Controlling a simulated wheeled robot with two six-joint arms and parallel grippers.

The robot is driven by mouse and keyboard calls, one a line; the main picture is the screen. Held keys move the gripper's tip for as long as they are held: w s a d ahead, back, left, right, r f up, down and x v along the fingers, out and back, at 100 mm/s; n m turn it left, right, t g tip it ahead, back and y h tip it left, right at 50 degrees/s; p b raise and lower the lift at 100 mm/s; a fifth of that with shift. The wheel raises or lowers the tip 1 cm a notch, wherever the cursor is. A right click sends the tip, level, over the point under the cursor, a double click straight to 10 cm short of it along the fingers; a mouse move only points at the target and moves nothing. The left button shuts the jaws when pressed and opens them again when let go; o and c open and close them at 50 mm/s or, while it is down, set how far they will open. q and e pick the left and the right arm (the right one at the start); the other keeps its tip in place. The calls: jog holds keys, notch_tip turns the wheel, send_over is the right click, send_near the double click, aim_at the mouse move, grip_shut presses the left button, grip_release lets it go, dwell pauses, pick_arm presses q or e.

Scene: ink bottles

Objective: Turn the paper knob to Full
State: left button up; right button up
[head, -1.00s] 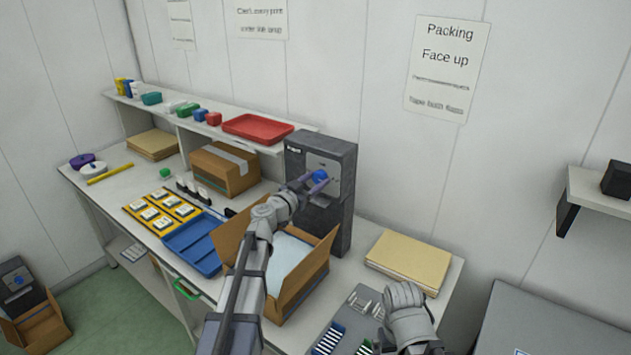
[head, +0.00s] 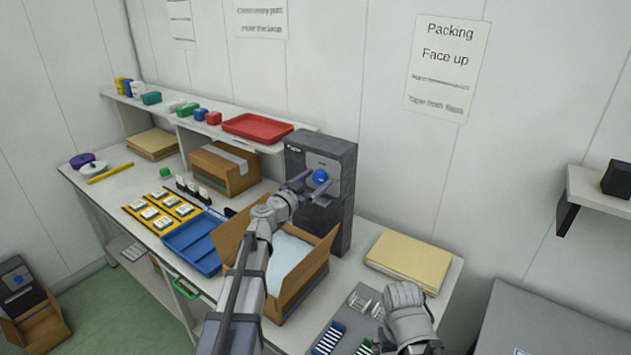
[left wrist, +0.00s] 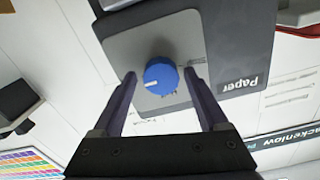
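The dark grey paper machine (head: 337,222) stands against the wall, with a blue knob (head: 320,176) on its light grey front plate. The knob also shows in the left wrist view (left wrist: 160,75), where the machine appears upside down. Its white mark points left and slightly down there; the small labels around it are unreadable. My left gripper (head: 313,184) is open, one finger on each side of the knob. In the left wrist view the fingers (left wrist: 159,80) show gaps to the knob. My right gripper (head: 405,302) is low at the right; its fingers cannot be made out.
An open cardboard box (head: 312,270) sits below the machine, under my left arm. A blue tray (head: 190,243) and a closed carton (head: 226,170) are to its left. Tan folders (head: 410,258) lie right of the machine. A shelf with a red tray (head: 258,127) runs behind.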

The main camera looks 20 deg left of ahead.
pick_arm(q)
jog(key=shift+o, duration=0.3)
jog(key=v, duration=0.7)
jog(key=shift+s+a, duration=0.15)
jog(key=shift+s, duration=0.15)
jog(key=shift+w, duration=0.15)
jog(key=shift+x, duration=3.75)
